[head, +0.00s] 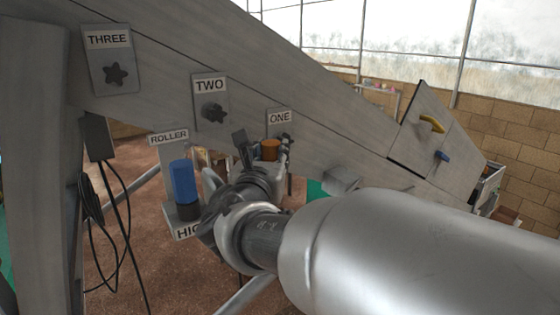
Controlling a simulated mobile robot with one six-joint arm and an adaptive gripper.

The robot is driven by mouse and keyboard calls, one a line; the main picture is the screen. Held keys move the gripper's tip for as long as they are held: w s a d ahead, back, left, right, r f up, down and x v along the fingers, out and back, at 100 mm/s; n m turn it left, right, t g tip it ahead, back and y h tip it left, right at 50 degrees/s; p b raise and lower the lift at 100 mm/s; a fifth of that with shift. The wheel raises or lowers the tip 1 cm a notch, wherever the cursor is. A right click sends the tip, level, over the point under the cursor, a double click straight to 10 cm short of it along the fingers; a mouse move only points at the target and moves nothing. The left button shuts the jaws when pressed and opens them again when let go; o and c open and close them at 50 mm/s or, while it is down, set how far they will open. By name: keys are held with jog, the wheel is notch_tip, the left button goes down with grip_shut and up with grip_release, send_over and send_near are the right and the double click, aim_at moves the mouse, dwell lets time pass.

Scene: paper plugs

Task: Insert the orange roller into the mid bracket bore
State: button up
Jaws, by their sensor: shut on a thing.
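The orange roller (270,150) stands upright in the middle of the head view, just below the ONE plate. My gripper (263,148) is around it, with dark fingers close to its sides, and is shut on it. The lower part of the roller is hidden behind my gripper. A grey bracket edge (209,182) shows left of my gripper. My arm hides most of the area there, so I cannot see the mid bracket bore or tell whether the roller sits in it.
A blue roller (183,182) stands upright in the bracket marked HIGH (187,231) at left. Plates THREE (110,60), TWO (210,101) and ONE (279,122) with dark knobs are on the sloping grey beam (340,118). Black cables (92,200) hang at left.

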jog(key=shift+s, duration=0.15)
dwell(0.3)
jog(key=shift+f+b, duration=0.45)
jog(key=shift+b, duration=0.3)
notch_tip(320, 180, down, 5)
jog(key=b, duration=0.5)
jog(key=shift+r, duration=0.1)
jog(key=shift+f+b, duration=2.1)
jog(key=shift+b, duration=0.4)
dwell(0.3)
jog(key=o, duration=1.2)
jog(key=s, duration=0.4)
jog(key=s+a, duration=0.1)
jog(key=s, duration=0.7)
jog(key=shift+a, duration=0.35)
